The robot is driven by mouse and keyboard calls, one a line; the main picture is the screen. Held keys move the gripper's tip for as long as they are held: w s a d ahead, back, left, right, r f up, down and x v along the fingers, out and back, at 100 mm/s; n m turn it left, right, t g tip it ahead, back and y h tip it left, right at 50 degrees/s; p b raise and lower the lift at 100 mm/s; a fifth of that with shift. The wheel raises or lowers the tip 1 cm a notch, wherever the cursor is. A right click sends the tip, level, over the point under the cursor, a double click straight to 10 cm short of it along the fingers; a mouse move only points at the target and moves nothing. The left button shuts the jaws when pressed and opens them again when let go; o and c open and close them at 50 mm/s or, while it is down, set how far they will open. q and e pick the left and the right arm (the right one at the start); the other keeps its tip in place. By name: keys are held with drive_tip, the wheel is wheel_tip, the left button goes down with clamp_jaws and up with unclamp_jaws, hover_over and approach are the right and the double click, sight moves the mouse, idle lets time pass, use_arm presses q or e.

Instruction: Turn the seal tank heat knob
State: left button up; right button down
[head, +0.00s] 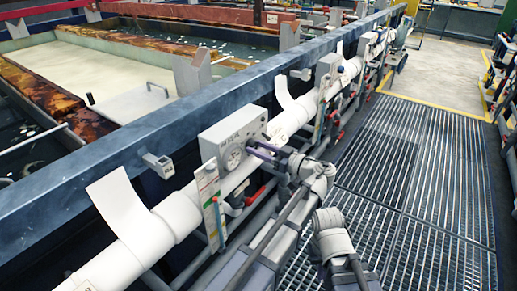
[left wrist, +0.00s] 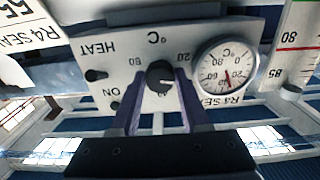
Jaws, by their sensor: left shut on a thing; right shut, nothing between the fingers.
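The heat knob (left wrist: 160,76) is a black round knob with a pale pointer mark, on a grey control box (head: 225,127). The box's lettering, including HEAT, ON and °C, is upside down in the left wrist view, where its panel (left wrist: 120,55) fills the upper middle. My left gripper (left wrist: 162,82) has its two purple-grey fingers on either side of the knob, shut on it. In the head view the left gripper (head: 254,147) reaches the box face from the right, and the knob is mostly hidden there. My right gripper is not in view.
A round gauge (left wrist: 224,68) with a red needle sits beside the knob. A scale strip (head: 211,204) hangs by the box. A thick white pipe (head: 180,213) runs along the blue tank rail (head: 130,133). A grated walkway (head: 420,170) lies clear at right.

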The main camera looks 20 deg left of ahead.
use_arm(q)
clamp_jaws()
